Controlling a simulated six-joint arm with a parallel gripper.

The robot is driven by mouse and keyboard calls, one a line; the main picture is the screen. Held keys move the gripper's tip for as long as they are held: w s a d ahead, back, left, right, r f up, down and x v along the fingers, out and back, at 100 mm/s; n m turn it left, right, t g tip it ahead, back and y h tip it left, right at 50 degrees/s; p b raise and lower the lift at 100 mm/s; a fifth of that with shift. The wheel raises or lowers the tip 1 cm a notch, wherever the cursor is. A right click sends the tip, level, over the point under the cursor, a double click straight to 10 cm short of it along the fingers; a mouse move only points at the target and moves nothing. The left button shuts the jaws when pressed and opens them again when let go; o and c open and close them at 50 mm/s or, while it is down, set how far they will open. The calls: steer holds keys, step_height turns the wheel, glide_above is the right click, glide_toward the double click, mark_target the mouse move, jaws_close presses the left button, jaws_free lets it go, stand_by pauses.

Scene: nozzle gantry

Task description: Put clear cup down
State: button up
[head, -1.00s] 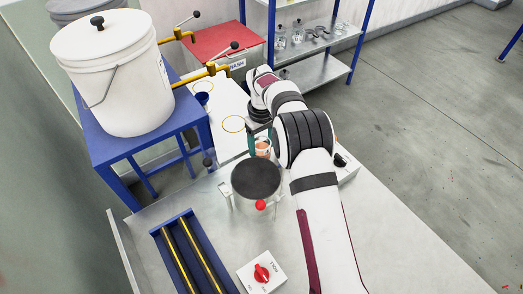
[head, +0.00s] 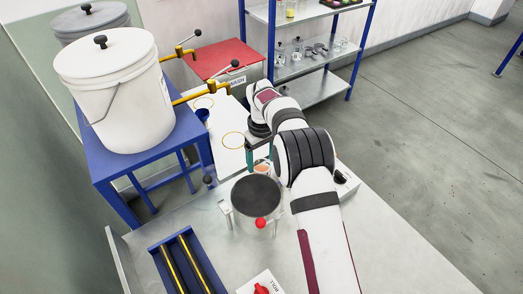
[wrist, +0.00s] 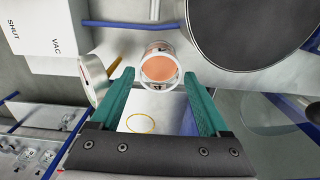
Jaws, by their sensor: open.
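The clear cup (wrist: 160,66), holding something orange-pink, stands at the tips of my gripper (wrist: 159,80) in the wrist view. My gripper's green fingers are open, one on each side of the cup, and a gap shows beside its lower part. In the head view the cup (head: 262,167) is small and partly hidden, just behind the dark-topped round vessel (head: 256,192). The green fingers (head: 259,155) show beside it there, partly covered by my arm. I cannot tell from these views whether the cup's base rests fully on the surface.
The dark-topped vessel (wrist: 255,30) is close to the right of the cup in the wrist view. A white SHUT/VAC box (wrist: 40,35) and a silvery round part (wrist: 93,78) are to the left. The bench's right side is bare.

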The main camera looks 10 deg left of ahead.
step_height(320, 180, up, 9)
steer(key=s+d+r+m, duration=0.6)
steer(key=s+d+r, duration=0.45)
steer(key=s, duration=0.25)
steer(key=s+d+f+m, duration=0.1)
steer(key=s+d+m, duration=0.1)
steer(key=s, duration=0.6)
steer(key=s+d+f+m+y, duration=0.1)
steer(key=s+d+f+m, duration=0.1)
steer(key=s, duration=0.6)
steer(key=s+d+f+m, duration=0.1)
steer(key=s+m, duration=0.3)
steer(key=s, duration=0.4)
steer(key=shift+d+f+m+y, duration=0.3)
steer(key=shift+d+y, duration=0.1)
steer(key=shift+d, duration=0.3)
